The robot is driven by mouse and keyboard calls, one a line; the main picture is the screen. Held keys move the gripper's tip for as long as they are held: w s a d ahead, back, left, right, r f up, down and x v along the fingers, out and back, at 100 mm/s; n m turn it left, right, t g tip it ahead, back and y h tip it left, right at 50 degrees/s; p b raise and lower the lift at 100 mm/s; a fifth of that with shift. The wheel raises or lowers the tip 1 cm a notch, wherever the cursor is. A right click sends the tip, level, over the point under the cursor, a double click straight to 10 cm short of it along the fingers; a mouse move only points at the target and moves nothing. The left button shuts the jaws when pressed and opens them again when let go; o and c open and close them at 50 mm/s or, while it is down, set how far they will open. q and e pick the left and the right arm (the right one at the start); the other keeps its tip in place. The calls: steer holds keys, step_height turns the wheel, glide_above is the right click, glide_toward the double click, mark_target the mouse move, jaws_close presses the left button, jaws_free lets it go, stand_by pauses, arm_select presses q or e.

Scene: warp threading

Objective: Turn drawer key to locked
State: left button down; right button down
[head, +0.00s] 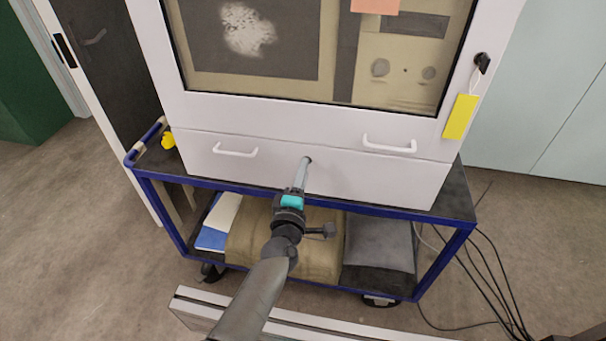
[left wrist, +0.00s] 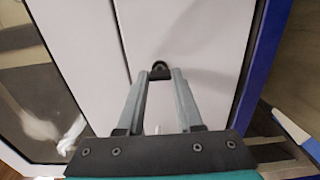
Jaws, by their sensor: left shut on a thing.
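The wide white drawer (head: 270,174) sits below the glazed cabinet door, and its front looks flush with the cabinet. My left gripper (head: 306,165) reaches up to the middle of the drawer front, between the two handles. In the left wrist view the fingers (left wrist: 160,77) are shut on the small dark drawer key (left wrist: 160,67) at the drawer face (left wrist: 194,42). The fingertips cover most of the key, so I cannot tell which way it is turned. My right gripper is out of view.
White handles (head: 236,151) and (head: 389,146) stick out on both sides of my gripper. Another key (head: 482,62) with a yellow tag (head: 460,117) hangs on the door. The cabinet stands on a blue-framed cart (head: 447,252). Cables (head: 487,275) lie on the floor at right.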

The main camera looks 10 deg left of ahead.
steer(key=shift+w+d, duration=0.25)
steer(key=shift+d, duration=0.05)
arm_select(q)
steer(key=c, duration=0.8)
jaws_free()
steer(key=shift+c, duration=0.2)
steer(key=shift+o, duration=1.4)
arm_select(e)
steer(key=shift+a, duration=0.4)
arm_select(q)
steer(key=s+p, duration=0.2)
steer(key=s, duration=1.3)
steer(key=shift+s, duration=0.15)
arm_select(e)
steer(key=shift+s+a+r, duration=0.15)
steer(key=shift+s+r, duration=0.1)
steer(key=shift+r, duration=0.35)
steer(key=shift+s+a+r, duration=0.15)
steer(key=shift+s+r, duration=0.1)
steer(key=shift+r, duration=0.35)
